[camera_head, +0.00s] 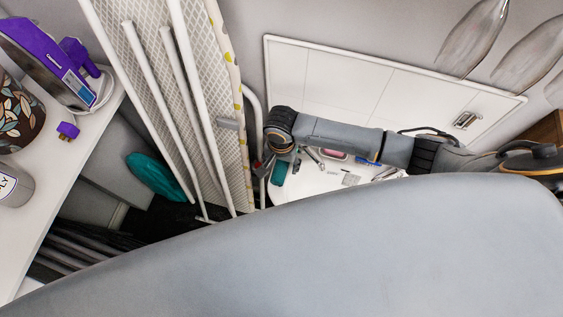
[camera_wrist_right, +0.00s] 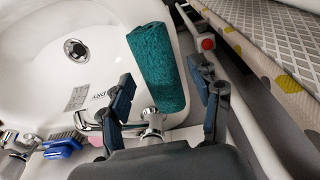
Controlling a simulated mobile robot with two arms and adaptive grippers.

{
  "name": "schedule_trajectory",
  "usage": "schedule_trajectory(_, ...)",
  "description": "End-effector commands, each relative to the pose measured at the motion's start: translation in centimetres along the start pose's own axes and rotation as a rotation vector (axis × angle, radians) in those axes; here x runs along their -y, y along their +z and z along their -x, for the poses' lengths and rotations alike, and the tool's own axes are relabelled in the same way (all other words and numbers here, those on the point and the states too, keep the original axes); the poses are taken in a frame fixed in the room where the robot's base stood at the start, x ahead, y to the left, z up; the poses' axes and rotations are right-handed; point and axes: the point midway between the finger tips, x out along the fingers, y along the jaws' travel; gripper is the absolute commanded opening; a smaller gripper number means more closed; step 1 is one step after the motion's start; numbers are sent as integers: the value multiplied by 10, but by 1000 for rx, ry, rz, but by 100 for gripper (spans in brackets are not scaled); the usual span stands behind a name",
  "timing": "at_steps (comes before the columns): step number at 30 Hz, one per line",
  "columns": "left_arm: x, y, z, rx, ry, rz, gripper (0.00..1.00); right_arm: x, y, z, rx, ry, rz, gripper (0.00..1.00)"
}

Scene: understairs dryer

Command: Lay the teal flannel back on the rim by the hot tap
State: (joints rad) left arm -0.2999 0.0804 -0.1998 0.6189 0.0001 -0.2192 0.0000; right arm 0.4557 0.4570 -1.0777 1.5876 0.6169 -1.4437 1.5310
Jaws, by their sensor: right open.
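The teal flannel (camera_wrist_right: 158,68) shows in the right wrist view as a rolled or folded strip along the basin's right rim, close to a chrome tap (camera_wrist_right: 152,129). I cannot tell whether that tap is the hot one. My right gripper (camera_wrist_right: 170,92) is open, with one finger on each side of the flannel's near part and gaps visible between. In the head view the flannel (camera_head: 278,173) shows at the left edge of the white basin (camera_head: 310,184), below my right wrist, where the fingers are mostly hidden. My left gripper is in neither view.
A blue brush (camera_wrist_right: 62,143) and a pink item lie by the taps. A folded ironing board (camera_head: 190,100) with white legs stands left of the basin. A white shelf (camera_head: 65,160) holds a purple iron (camera_head: 50,60). A teal oval object (camera_head: 155,177) is lower down.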

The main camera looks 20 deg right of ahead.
Motion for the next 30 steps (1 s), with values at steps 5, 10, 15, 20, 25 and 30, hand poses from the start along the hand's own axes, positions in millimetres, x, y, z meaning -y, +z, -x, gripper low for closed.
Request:
schedule_trajectory(5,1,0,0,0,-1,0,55,1,0,14,-1,-3,0,63)
schedule_trajectory(10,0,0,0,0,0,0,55,1,0,49,-1,-5,1,63)
schedule_trajectory(15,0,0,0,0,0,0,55,1,0,85,-2,-5,1,63)
schedule_trajectory(20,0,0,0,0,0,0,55,1,0,108,0,-3,0,63)
schedule_trajectory(25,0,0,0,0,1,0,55,0,0,119,0,-1,0,63)
schedule_trajectory(30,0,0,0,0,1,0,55,0,0,120,0,0,0,63)
